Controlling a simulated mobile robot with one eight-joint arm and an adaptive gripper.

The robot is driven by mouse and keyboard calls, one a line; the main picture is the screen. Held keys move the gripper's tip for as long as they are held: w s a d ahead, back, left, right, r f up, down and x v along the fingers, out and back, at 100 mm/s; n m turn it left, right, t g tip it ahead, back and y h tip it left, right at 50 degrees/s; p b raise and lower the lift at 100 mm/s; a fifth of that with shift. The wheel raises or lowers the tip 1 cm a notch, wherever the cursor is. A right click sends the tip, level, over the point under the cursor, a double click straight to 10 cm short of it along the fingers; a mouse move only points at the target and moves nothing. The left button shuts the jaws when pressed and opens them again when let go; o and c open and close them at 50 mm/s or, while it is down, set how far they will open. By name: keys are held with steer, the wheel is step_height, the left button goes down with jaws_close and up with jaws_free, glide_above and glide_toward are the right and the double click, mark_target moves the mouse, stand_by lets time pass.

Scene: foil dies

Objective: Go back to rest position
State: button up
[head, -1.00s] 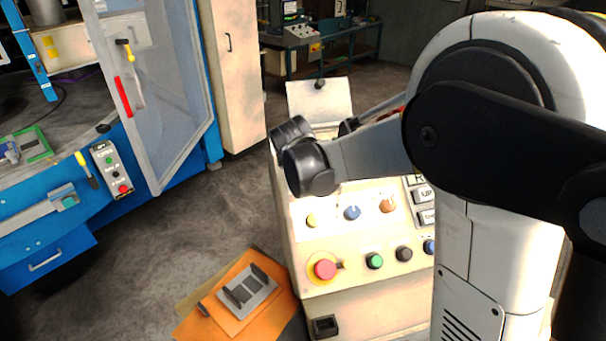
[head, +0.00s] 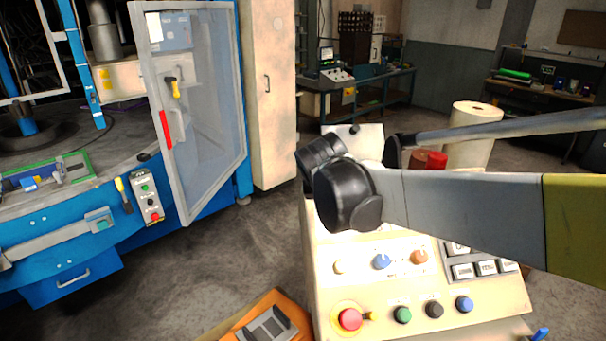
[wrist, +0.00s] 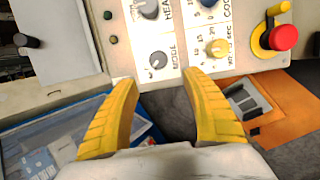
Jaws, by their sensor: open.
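My gripper (wrist: 160,80) shows in the wrist view as two yellow ribbed fingers. They are spread apart with nothing between them. Its fingers are not visible in the head view, where my arm crosses the right half and its black joints stand in front of the control console (head: 330,265). The console also shows in the wrist view (wrist: 95,62), with knobs and a red button (wrist: 284,37) at the top right.
The blue machine (head: 60,240) with its clear door (head: 205,110) ajar stands left. An orange base with a pedal (head: 268,328) lies on the floor beside the console. A cream drum (head: 475,125) and workbenches stand behind. Grey floor between machine and console is free.

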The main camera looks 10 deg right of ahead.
steer(key=s+d+f+m+y+b, duration=0.1)
steer(key=s+f+m+b, duration=0.5)
steer(key=s, duration=0.6)
steer(key=s+d+f+m+y+b, duration=0.1)
steer(key=s+d+f+m+b, duration=0.1)
steer(key=s+f+m+b, duration=0.4)
steer(key=s+f+m, duration=0.3)
steer(key=s+m, duration=0.2)
steer(key=s, duration=0.1)
steer(key=shift+y, duration=0.4)
steer(key=shift+d, duration=0.1)
